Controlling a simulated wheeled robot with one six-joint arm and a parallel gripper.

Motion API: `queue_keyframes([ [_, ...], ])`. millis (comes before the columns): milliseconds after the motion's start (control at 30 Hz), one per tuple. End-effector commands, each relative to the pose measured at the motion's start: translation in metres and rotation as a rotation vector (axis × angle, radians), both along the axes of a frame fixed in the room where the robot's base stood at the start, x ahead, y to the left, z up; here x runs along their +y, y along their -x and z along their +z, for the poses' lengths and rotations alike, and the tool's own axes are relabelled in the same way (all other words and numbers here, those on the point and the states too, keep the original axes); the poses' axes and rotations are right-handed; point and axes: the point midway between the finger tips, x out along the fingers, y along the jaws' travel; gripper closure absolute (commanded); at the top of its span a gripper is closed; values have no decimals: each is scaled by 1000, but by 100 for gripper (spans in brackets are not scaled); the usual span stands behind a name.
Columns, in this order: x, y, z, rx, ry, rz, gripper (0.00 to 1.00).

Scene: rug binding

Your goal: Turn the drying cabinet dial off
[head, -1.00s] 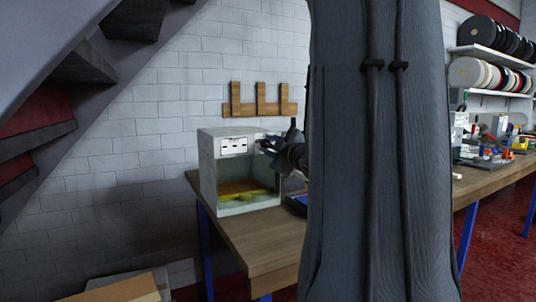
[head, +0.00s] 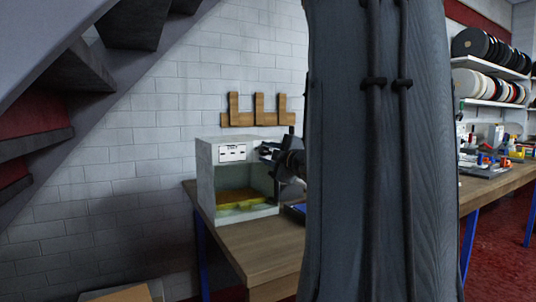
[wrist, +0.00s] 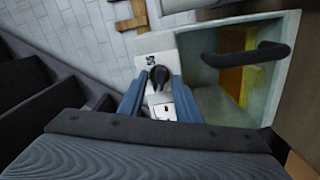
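The drying cabinet (head: 206,185) is a pale grey box on the wooden bench, with a glazed or open front showing yellow-brown contents. A white label panel (head: 232,152) is at its upper front. In the wrist view the cabinet (wrist: 291,35) is tilted, and its dark dial (wrist: 160,74) stands out from the white panel. My gripper (head: 268,152) is at the cabinet's upper right front. In the wrist view my gripper (wrist: 159,88) has its two blue-grey fingers apart, one on each side of the dial. I cannot tell whether they touch it. The dial's pointer is not readable.
A dark curved bar (wrist: 248,54) crosses the cabinet front, close to the gripper's right. Wooden pegs (head: 258,118) hang on the brick wall above. The bench (head: 252,245) is clear in front of the cabinet. Stairs (head: 65,75) slope down at the left.

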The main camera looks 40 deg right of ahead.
Motion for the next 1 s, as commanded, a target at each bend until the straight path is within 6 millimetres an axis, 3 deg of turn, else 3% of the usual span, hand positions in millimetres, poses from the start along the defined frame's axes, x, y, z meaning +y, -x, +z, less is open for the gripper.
queue_keyframes([
  [367, 1, 6, 1, -3, 1, 0, 69],
  [733, 14, 61, 1, -1, 1, -3, 69],
  [1000, 18, 76, 0, -1, 0, 1, 69],
])
